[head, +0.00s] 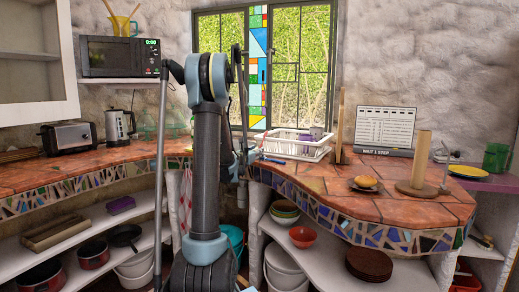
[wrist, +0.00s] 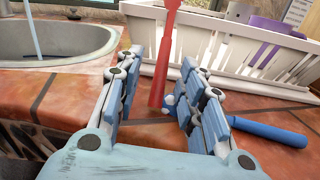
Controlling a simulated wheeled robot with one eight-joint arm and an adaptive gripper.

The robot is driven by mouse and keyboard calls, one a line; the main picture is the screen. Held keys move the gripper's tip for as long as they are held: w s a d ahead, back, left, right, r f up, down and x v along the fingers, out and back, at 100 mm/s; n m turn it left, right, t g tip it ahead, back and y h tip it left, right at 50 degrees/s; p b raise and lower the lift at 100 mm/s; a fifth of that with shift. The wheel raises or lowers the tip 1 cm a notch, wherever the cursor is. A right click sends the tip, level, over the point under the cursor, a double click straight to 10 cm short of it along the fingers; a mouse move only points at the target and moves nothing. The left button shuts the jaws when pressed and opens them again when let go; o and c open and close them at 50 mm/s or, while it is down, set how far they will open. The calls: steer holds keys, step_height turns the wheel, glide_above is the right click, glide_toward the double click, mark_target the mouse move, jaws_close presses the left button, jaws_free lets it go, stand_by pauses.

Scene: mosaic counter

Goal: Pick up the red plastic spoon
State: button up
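The red plastic spoon (wrist: 161,75) shows in the wrist view, between the two fingers of my gripper (wrist: 160,62). One end points toward me and the other reaches up in front of the white dish rack (wrist: 225,65). The fingers are spread, with a visible gap on both sides of the spoon. I cannot tell whether the spoon rests on the counter or leans on the rack. In the head view my gripper (head: 243,160) is by the counter left of the dish rack (head: 298,146), partly hidden by my arm. I cannot make out the spoon there.
A blue-handled utensil (wrist: 262,129) lies on the tiled counter (wrist: 50,95), right of the spoon and partly behind the right finger. A metal sink (wrist: 55,42) is at left. A purple item (wrist: 268,38) stands in the rack. A wooden post (head: 340,125) stands right of the rack.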

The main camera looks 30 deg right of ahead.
mark_target(262, 144)
steer(key=x, duration=0.3)
steer(key=shift+w+d, duration=0.1)
steer(key=shift+d, duration=0.25)
jaws_close()
steer(key=shift+r, duration=0.1)
